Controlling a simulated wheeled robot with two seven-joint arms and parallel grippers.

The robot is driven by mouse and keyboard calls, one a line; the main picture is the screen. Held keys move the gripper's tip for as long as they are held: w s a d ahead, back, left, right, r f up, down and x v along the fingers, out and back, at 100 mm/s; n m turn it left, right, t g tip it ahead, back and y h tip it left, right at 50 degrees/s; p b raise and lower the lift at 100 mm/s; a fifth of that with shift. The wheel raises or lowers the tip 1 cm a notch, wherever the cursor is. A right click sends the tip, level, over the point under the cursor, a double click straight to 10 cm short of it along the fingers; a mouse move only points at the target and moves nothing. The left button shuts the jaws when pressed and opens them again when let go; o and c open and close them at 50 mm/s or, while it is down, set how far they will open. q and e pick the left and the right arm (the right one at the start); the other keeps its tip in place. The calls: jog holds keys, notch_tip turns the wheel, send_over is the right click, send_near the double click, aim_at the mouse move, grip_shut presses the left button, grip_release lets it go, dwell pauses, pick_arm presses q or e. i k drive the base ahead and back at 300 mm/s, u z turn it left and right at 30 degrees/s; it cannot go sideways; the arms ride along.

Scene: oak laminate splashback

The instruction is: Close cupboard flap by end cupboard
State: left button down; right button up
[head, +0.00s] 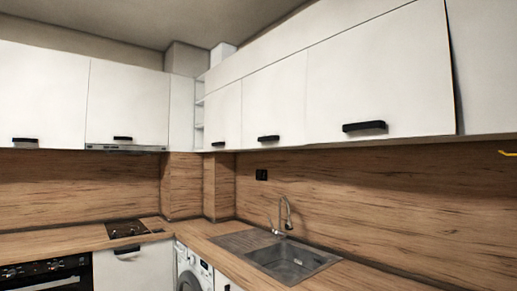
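A row of white upper cupboards runs along the right wall. The large flap (375,82) with a black handle (364,126) is beside the plain white end cupboard (487,65) at the right edge of the head view. A narrow dark gap shows between the flap's right edge and the end cupboard, so the flap looks slightly ajar; how far it stands out is hard to tell. Neither of my grippers is in view.
Other white flaps (273,105) to the left look shut. Below are a wooden counter (222,246), a sink (292,260) with a tap (287,213), and a washing machine (193,270). A small yellow item (508,153) shows at the right edge. The space before the flap looks clear.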

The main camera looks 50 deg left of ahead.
aim_at(389, 75)
jog(key=u, duration=2.3)
jog(key=i, duration=1.15)
jog(key=z, duration=3)
